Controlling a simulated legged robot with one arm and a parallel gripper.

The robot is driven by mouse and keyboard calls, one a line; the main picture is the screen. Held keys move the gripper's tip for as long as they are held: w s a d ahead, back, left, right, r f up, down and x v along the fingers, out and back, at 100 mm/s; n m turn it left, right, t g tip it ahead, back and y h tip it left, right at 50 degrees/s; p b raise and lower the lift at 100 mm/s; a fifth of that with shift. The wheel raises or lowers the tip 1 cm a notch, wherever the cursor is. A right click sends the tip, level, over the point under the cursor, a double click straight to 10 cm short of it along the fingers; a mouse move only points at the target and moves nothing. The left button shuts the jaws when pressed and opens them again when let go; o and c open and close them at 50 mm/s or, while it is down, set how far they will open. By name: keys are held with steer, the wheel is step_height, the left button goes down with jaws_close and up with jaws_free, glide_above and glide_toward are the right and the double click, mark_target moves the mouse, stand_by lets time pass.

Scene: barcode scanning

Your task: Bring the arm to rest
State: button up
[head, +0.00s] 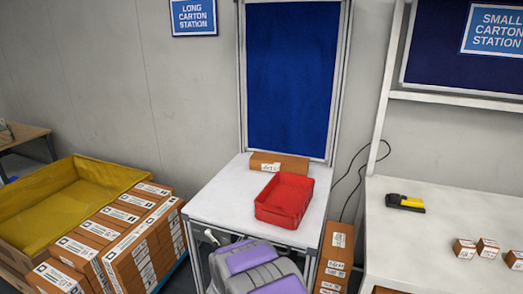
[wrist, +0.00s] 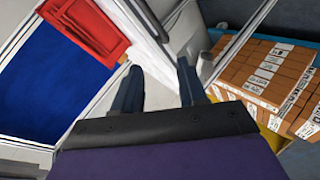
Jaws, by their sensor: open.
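In the wrist view my gripper (wrist: 157,88) is open, its two dark fingers apart with nothing between them. In the head view my purple and grey arm (head: 255,268) shows at the bottom middle, in front of the white table (head: 212,207); my gripper cannot be made out there. A red tray (head: 285,198) sits on that table, and it also shows at the top left of the wrist view (wrist: 88,28). A long brown carton (head: 279,163) lies behind the tray.
Stacked labelled cartons (head: 118,238) and a yellow-lined bin (head: 62,205) stand at the left. More cartons (head: 335,255) stand upright right of the table. A white bench (head: 440,215) at the right holds a yellow and black scanner (head: 405,202) and small boxes (head: 487,247).

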steer(key=s+d+r+m+g+y, duration=0.2)
steer(key=s+d+r+g, duration=0.1)
steer(key=s+r, duration=0.5)
steer(key=s+d+r+m+g+y, duration=0.2)
steer(key=s+d+r+g, duration=0.15)
steer(key=s+r, duration=0.5)
steer(key=s+d+r+m+g+h, duration=0.1)
steer(key=s+d, duration=0.3)
steer(key=s, duration=0.7)
steer(key=s+d+r+m+g+h+b, duration=0.1)
steer(key=s+d+m+g, duration=0.2)
steer(key=s, duration=0.9)
steer(key=s+d+r+m+g+h, duration=0.1)
steer(key=s+d+m+g, duration=0.1)
steer(key=s+d, duration=0.5)
steer(key=s+g, duration=0.1)
steer(key=s, duration=0.4)
steer(key=shift+s+r+m, duration=0.2)
steer(key=shift+r+m, duration=0.05)
steer(key=shift+m, duration=0.15)
